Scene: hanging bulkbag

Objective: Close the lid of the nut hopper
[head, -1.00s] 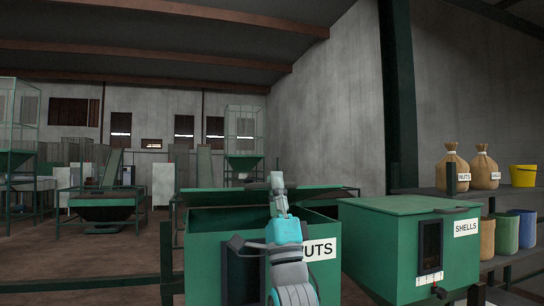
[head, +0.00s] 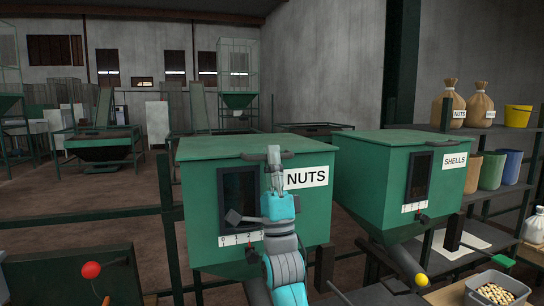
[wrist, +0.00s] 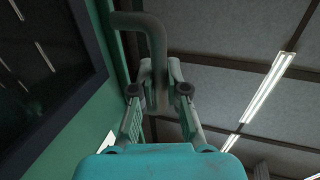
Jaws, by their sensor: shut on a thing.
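The green nut hopper (head: 206,205) with the NUTS label stands in the middle of the head view. Its flat green lid (head: 225,148) lies down over the top, with no visible gap at the front edge. A dark handle (head: 289,154) sits at the lid's front edge. In the wrist view the bent grey handle (wrist: 150,28) passes between my fingers. My gripper (head: 273,157) is shut on this handle at the front of the lid; it also shows in the wrist view (wrist: 159,88). My arm hides part of the hopper front.
The green SHELLS hopper (head: 365,175) stands close on the right, its lid down. A dark rail (head: 100,228) runs at the left. A red knob (head: 91,270) and yellow knob (head: 421,280) are low in front. A nut tray (head: 497,290) is at lower right.

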